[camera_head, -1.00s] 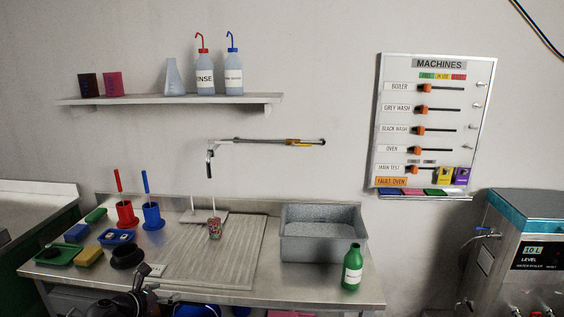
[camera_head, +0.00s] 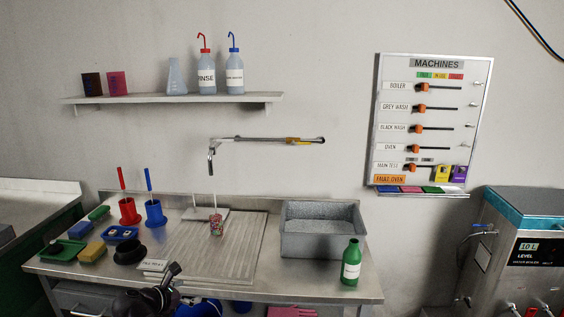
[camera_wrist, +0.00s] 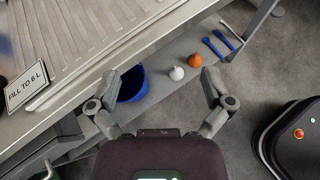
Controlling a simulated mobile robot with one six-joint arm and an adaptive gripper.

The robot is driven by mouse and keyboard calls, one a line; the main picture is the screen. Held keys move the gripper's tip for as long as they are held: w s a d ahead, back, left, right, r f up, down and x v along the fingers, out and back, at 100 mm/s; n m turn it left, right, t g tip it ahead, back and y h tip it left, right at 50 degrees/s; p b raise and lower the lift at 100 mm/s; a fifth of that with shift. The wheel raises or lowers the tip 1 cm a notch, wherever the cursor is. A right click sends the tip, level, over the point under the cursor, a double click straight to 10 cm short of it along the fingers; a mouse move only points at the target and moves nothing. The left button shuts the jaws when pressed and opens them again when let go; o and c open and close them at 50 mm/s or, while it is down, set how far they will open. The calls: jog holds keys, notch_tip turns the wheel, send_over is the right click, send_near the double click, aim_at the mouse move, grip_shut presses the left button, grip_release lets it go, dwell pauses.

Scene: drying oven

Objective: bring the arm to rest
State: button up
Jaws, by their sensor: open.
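My gripper (camera_wrist: 157,92) is open and empty in the wrist view, its two fingers spread wide beside the edge of the steel bench (camera_wrist: 95,55). Beyond and below the fingers a lower shelf (camera_wrist: 185,50) shows. In the head view part of my arm (camera_head: 155,297) shows at the bottom, in front of the bench's front edge; the fingertips cannot be made out there.
A sign reading "FILL TO 6 L" (camera_wrist: 26,86) stands on the bench. A blue bucket (camera_wrist: 131,84) and orange and white items are on the lower shelf. A green bottle (camera_head: 351,263) stands near the bench's right front, beside a grey basin (camera_head: 313,244).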

jog(key=d+f+m+g, duration=0.2)
jog(key=d+m, duration=0.2)
jog(key=d, duration=0.4)
jog(key=d+f+m+g+y, duration=0.15)
jog(key=d+m, duration=0.25)
jog(key=d, duration=0.4)
jog(key=d+f+m+g+h, duration=0.1)
jog(key=d+f+m+g, duration=0.25)
jog(key=d, duration=0.45)
jog(key=s+d+f+m+g+y, duration=0.1)
jog(key=s+d+m+g+y, duration=0.2)
jog(key=d+m, duration=0.55)
jog(key=s+d+f+m+g+y, duration=0.1)
jog(key=s+d+f+m+y, duration=0.15)
jog(key=s+d+m, duration=0.55)
notch_tip(320, 180, up, 14)
jog(key=w+d+p, duration=0.2)
jog(key=p, duration=1.1)
jog(key=shift+w+d+f+y, duration=0.15)
jog(key=shift+w+d+y, duration=0.05)
jog(key=shift+d+y, duration=0.1)
jog(key=c, duration=0.6)
